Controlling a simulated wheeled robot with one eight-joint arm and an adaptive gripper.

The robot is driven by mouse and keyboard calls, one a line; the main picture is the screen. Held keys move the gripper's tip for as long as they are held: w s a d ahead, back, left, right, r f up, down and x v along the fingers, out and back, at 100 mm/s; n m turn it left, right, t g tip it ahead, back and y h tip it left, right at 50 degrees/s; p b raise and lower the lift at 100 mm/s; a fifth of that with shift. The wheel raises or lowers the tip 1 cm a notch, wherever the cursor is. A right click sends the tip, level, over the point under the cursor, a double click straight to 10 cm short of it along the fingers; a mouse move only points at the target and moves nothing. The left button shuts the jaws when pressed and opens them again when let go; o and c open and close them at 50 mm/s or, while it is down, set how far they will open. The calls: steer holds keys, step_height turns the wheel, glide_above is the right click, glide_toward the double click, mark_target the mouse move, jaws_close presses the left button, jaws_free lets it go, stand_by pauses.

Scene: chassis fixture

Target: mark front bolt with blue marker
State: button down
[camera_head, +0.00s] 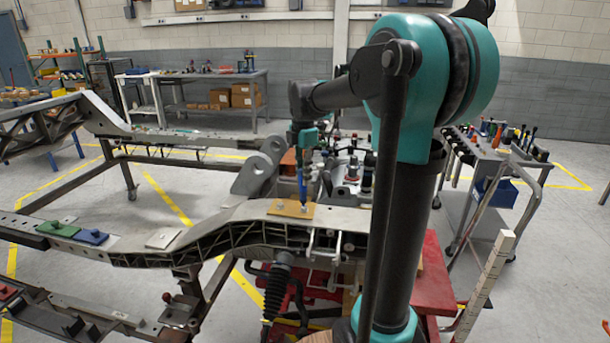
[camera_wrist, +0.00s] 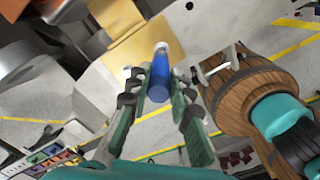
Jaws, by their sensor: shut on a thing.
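My gripper (camera_head: 303,150) is shut on a blue marker (camera_head: 302,186), which points down, close to upright. In the wrist view the blue marker (camera_wrist: 159,78) lies between the two green-grey fingers (camera_wrist: 160,100), with a pale end away from me. A tan plate (camera_head: 272,209) lies on top of the chassis rail, and it also shows in the wrist view (camera_wrist: 150,45). A small pale bolt (camera_head: 280,203) stands on the plate left of the marker. The marker's lower end is at the plate's right part, over or at a second bolt; contact cannot be told.
The grey chassis rail (camera_head: 225,228) runs across, with a green block (camera_head: 58,229) and a blue block (camera_head: 91,237) at left. A grey bracket (camera_head: 258,172) rises behind the plate. A tool cart (camera_head: 490,160) stands right. A wooden barrel-like part (camera_wrist: 238,92) is near my gripper.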

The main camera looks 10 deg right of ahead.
steer(key=shift+a, duration=0.1)
steer(key=shift+r, duration=2.95)
